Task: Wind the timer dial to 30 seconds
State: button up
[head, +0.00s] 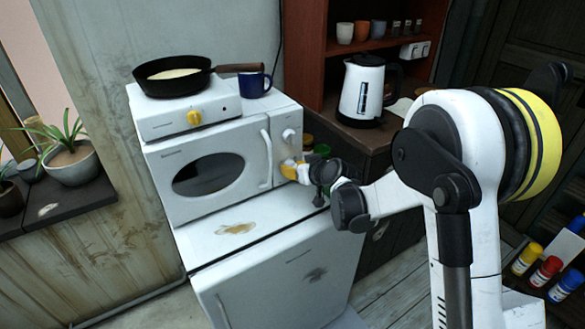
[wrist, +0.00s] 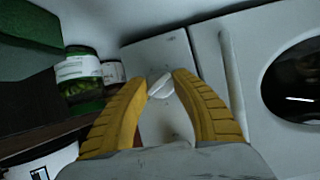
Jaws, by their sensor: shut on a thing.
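The white microwave (head: 205,165) stands on a white cabinet, with its control panel on the right side of its front. My gripper (head: 287,170) is at the lower part of that panel. In the wrist view its two yellow fingers (wrist: 160,84) are shut on a small white dial (wrist: 159,87), one finger on each side. In the head view the gripper hides this dial. Another dial (head: 288,134) shows higher on the panel, clear of the fingers. I cannot read any markings or the dial's setting.
The microwave's door handle (head: 267,158) is close beside the panel; it also shows in the wrist view (wrist: 232,82). A hotplate (head: 185,112) with a pan (head: 172,82) and a blue mug (head: 253,85) are on top. Jars (wrist: 80,78) stand beside the microwave.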

dwell(0.4)
jog(key=o, duration=1.2)
jog(key=v, duration=1.2)
jog(key=shift+r, duration=0.1)
jog(key=s+d+r+m+g+h, duration=0.1)
jog(key=s+d, duration=0.4)
jog(key=s, duration=0.5)
jog(key=s+d+r+m+g+h, duration=0.1)
jog(key=s+d, duration=0.4)
jog(key=s, duration=0.5)
jog(key=s+d+r+m+g+h, duration=0.1)
jog(key=s+d+m+h, duration=0.2)
jog(key=s+d, duration=0.3)
jog(key=s+h, duration=0.1)
jog(key=s, duration=0.3)
jog(key=shift+r+h, duration=0.25)
jog(key=shift+h, duration=0.15)
